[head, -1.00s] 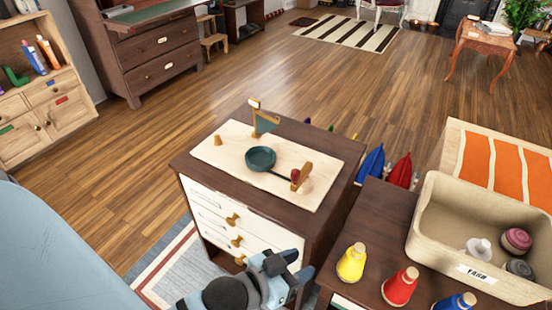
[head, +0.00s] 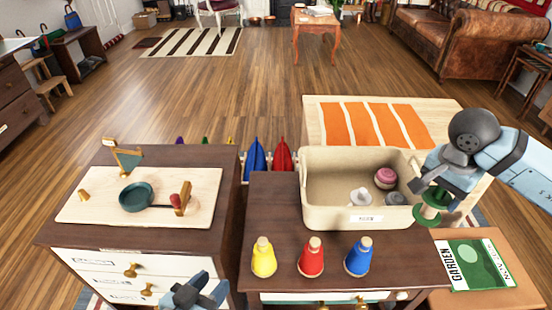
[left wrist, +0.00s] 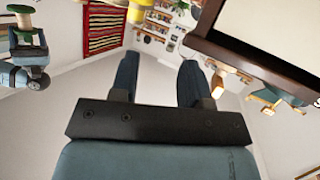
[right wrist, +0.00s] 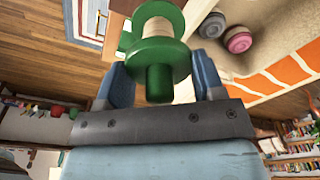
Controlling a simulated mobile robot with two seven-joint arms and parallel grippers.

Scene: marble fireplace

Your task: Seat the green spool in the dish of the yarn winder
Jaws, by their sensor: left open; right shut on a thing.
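The green spool (head: 433,203) is held in my right gripper (head: 430,195), to the right of the yarn bin in the head view. The right wrist view shows its green flanges and pale core (right wrist: 158,45) between the two fingers. The yarn winder stands on a pale board (head: 95,205) on the left cabinet, with a round dark teal dish (head: 136,196), a small crank and a wooden post. The dish looks empty and lies far left of the spool. My left gripper (head: 195,290) is low in front of the left cabinet, and the left wrist view shows its fingers (left wrist: 158,75) apart and empty.
A beige yarn bin (head: 330,215) holds several yarn balls and a white piece. Yellow (head: 263,258), red (head: 311,258) and blue (head: 357,257) cones stand in front of it. A garden booklet (head: 472,265) lies at right. A gap separates the two cabinets.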

